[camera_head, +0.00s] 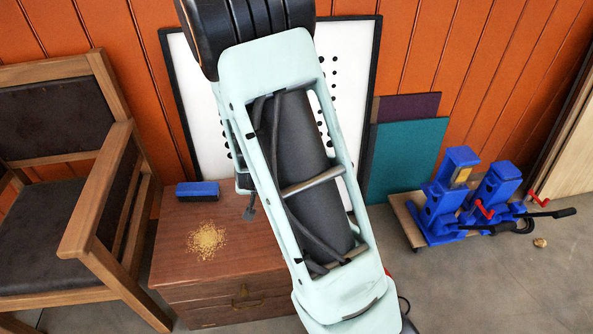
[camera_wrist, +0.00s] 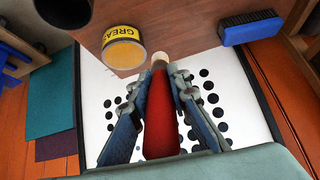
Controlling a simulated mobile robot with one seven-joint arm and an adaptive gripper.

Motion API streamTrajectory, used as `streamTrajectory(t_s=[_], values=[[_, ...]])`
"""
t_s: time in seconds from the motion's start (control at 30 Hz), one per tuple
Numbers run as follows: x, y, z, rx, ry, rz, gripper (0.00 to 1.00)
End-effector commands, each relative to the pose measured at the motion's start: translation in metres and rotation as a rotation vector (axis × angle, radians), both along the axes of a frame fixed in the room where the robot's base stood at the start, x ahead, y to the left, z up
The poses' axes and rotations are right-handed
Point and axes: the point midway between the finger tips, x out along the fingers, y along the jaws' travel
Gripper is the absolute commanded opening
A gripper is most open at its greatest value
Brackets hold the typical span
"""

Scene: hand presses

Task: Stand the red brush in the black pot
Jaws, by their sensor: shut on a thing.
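My gripper (camera_wrist: 165,78) shows in the wrist view, shut on the red brush (camera_wrist: 162,118). The brush's red body lies between the two fingers, with a pale tip at its far end; bristles cannot be made out. A dark round vessel, seemingly the black pot (camera_wrist: 66,12), is cut by the top left edge of the wrist view. It stands on the wooden chest, apart from the brush. In the head view my arm covers the gripper, the brush and the pot.
A yellow-labelled grease tin (camera_wrist: 124,50) stands on the chest (camera_head: 172,250) near the brush tip. A blue block brush (camera_head: 198,189) and tan crumbs (camera_head: 207,240) lie on the chest. A chair (camera_head: 75,190) stands left; blue hand presses (camera_head: 440,205) stand right on a board.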

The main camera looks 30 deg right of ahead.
Motion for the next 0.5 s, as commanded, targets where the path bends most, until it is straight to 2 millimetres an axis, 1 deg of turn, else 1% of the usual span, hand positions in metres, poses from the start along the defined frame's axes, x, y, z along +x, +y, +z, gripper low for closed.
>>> streamTrajectory(t_s=[0.03, 0.27, 0.4, 0.5], values=[[-0.001, -0.003, 0.007, 0.006, 0.028, -0.026, 0.00], [-0.016, -0.025, 0.014, 0.068, 0.167, -0.188, 0.00], [-0.028, -0.039, 0.023, 0.127, 0.256, -0.301, 0.00], [-0.037, -0.046, 0.026, 0.169, 0.308, -0.371, 0.00]])
